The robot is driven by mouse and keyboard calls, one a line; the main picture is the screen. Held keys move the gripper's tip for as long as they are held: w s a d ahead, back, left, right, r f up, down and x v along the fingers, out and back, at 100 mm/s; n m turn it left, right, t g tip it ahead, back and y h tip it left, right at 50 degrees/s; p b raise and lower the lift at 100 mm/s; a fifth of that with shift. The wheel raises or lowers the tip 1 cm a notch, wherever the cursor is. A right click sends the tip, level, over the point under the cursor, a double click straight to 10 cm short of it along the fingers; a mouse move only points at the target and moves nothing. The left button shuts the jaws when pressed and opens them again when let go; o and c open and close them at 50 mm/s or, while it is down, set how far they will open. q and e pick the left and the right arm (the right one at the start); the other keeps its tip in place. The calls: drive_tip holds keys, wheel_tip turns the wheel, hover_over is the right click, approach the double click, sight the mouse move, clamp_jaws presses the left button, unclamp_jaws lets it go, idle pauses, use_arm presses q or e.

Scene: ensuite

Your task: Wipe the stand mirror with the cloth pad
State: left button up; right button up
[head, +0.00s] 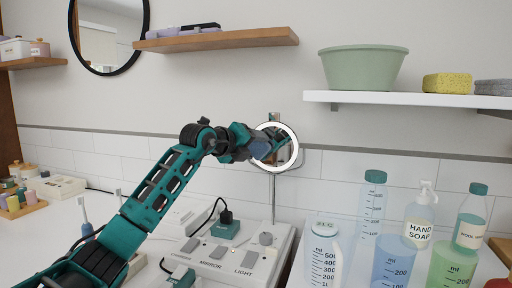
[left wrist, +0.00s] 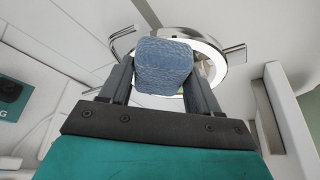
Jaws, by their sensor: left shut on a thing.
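The stand mirror (head: 290,157) is a small round mirror with a white rim on a thin upright stem, standing before the tiled wall. It also shows in the left wrist view (left wrist: 216,58), partly hidden behind the pad. The cloth pad (left wrist: 163,66) is a blue-grey textured block between the fingers of my left gripper (left wrist: 160,85). My left gripper (head: 250,147) is shut on the pad, which shows in the head view (head: 261,149) in front of the mirror's left part. I cannot tell whether the pad touches the glass. My right gripper is not in view.
A panel with labelled switches (head: 225,262) lies below the mirror, with a teal plug block (head: 225,229) and cable. Bottles and beakers, including a hand soap bottle (head: 420,216), stand at right. A white shelf (head: 400,99) holds a green basin (head: 363,68) and sponge.

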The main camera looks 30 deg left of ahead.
use_arm(q)
drive_tip(key=s+b, duration=0.2)
drive_tip(key=s, duration=0.1)
drive_tip(key=shift+s+d+f, duration=0.1)
drive_tip(key=shift+d+f, duration=0.05)
drive_tip(key=shift+d, duration=0.25)
drive_tip(key=s, duration=0.1)
drive_tip(key=s+b, duration=0.1)
drive_tip(key=shift+s+d+r, duration=0.2)
drive_tip(key=shift+s+d, duration=0.15)
drive_tip(key=s+b, duration=0.2)
drive_tip(key=s, duration=0.1)
drive_tip(key=shift+d, duration=0.35)
drive_tip(key=shift+d+f, duration=0.1)
